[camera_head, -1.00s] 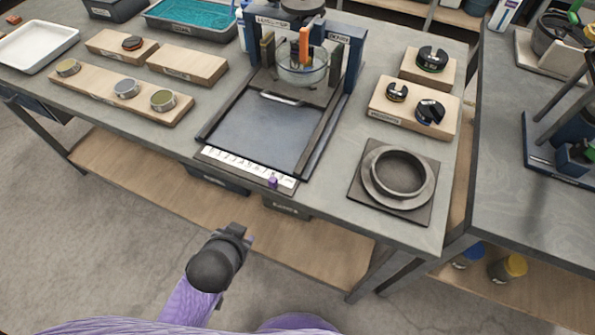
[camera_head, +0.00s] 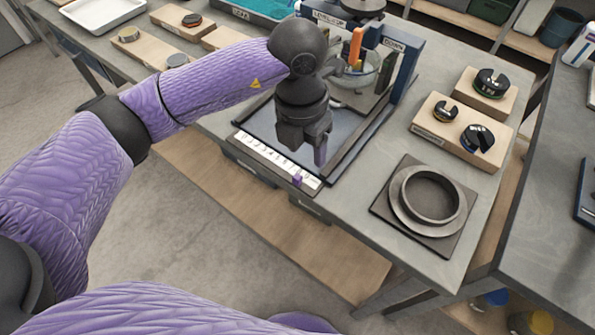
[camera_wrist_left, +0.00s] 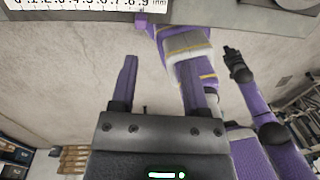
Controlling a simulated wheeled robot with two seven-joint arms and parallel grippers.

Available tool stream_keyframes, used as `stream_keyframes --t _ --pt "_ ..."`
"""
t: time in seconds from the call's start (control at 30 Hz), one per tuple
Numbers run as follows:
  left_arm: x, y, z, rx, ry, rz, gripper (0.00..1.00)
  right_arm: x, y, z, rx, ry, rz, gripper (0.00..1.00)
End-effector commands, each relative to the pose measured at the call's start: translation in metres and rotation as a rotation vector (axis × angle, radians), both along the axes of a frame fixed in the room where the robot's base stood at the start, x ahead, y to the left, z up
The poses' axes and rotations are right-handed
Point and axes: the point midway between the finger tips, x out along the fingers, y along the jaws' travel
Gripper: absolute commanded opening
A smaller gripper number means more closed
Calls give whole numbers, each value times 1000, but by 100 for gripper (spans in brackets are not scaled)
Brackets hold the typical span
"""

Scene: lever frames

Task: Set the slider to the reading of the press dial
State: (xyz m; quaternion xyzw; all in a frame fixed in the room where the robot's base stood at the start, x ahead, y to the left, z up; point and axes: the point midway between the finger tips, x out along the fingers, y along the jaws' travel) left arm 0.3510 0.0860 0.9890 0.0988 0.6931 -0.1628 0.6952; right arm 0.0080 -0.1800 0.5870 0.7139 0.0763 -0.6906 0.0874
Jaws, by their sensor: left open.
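The slider is a small purple block (camera_head: 297,180) at the right part of a white numbered scale strip (camera_head: 262,154) on the front edge of the press base. A purple piece at the scale's edge shows in the left wrist view (camera_wrist_left: 142,20). My left gripper (camera_head: 306,155) is open and empty, fingers down, over the press base just behind the strip. Its two separated fingers show in the left wrist view (camera_wrist_left: 158,62). The press (camera_head: 405,62) has an orange lever (camera_head: 356,46); I see no readable dial face. A dark hand on a purple arm (camera_wrist_left: 237,66), likely my right gripper, is small.
A dark plate with a round ring (camera_head: 432,196) sits right of the press. Wooden blocks with slotted weights (camera_head: 465,128) stand behind it. Holders with tins (camera_head: 128,35) and a white tray (camera_head: 103,12) are at left. My left arm crosses over the table's left part.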

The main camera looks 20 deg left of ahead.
Motion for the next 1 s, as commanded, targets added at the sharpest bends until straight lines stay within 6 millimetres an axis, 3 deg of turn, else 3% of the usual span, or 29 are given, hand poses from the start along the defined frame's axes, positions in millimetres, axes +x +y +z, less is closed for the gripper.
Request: stream_keyframes --t 0.03,0.13,0.4,0.5,0.83,0.87,1.0 --pt "4 11 2 61 -10 17 59 0 0 0 0 0 0 0" --pt "5 18 -9 100 -11 31 59 0 0 -4 0 1 0 0" --pt "4 17 -74 93 -8 28 59 -5 -4 -22 -7 13 1 0" --pt "5 17 -89 92 -10 26 59 -6 -9 -26 -15 18 2 0" --pt "5 16 -95 90 -13 24 59 -10 -17 -26 -29 27 4 0" --pt "5 16 -95 90 -13 24 57 -10 -17 -26 -29 27 4 0" --pt "5 16 -95 89 -12 24 27 -10 -16 -26 -26 28 3 0"
